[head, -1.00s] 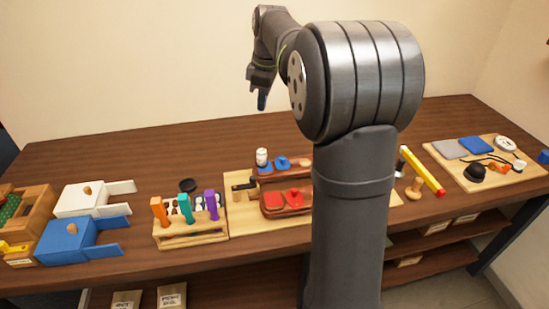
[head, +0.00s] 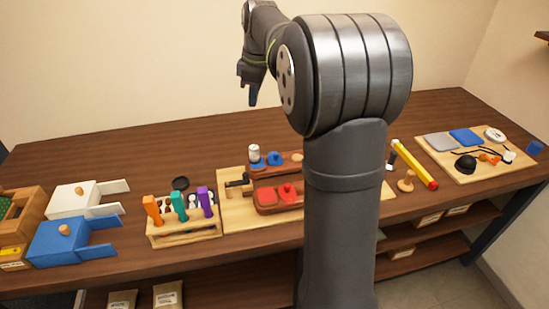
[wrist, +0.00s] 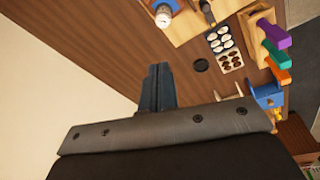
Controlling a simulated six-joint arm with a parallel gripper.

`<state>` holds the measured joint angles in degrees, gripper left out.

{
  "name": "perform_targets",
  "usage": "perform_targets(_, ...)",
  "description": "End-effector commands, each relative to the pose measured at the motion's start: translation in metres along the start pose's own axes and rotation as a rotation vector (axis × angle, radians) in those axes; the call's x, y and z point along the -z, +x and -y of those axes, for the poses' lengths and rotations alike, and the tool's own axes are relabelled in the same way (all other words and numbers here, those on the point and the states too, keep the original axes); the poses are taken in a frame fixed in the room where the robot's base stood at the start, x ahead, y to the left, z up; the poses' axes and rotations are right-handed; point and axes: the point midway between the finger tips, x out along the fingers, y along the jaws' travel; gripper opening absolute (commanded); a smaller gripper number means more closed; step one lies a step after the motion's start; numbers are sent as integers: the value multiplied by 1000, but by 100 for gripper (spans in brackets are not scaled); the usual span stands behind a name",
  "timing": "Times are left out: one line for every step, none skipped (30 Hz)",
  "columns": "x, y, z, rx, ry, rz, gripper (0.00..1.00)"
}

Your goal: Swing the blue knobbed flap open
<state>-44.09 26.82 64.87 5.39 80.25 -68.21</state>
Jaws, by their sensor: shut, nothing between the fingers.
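The blue box (head: 52,251) stands at the left front of the table in the head view. Its blue flap (head: 68,236) with a round wooden knob (head: 64,230) lies flat across the top, and blue side boards stick out to the right. Part of a blue thing (wrist: 265,96) shows at the right of the wrist view, partly hidden by my gripper's body. My gripper (head: 252,101) hangs high over the back of the table, far from the blue box. Its dark fingers (wrist: 157,70) are together with nothing between them.
A similar white box (head: 78,203) stands just behind the blue one. A wooden rack with orange, teal and purple handles (head: 179,208) stands to its right. A small black disc (head: 180,183) lies behind the rack. The table's back left is clear.

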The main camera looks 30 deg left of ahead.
Motion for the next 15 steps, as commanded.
perform_targets(0,0,0,0,0,0,0)
perform_targets(0,0,0,0,0,0,0)
perform_targets(0,0,0,0,0,0,0)
perform_targets(0,0,0,0,0,0,6)
perform_targets(0,0,0,0,2,0,12)
perform_targets(0,0,0,-1,10,2,20)
perform_targets(0,0,1,-2,21,4,26)
perform_targets(-1,1,1,-4,40,7,31)
perform_targets(-1,2,2,-8,73,12,38)
perform_targets(-2,2,3,-12,106,18,38)
perform_targets(-3,3,4,-18,145,25,38)
perform_targets(-4,4,6,-28,206,33,38)
perform_targets(-4,5,7,-35,259,41,38)
perform_targets(-6,7,9,-44,313,49,38)
perform_targets(-6,8,11,-58,388,58,38)
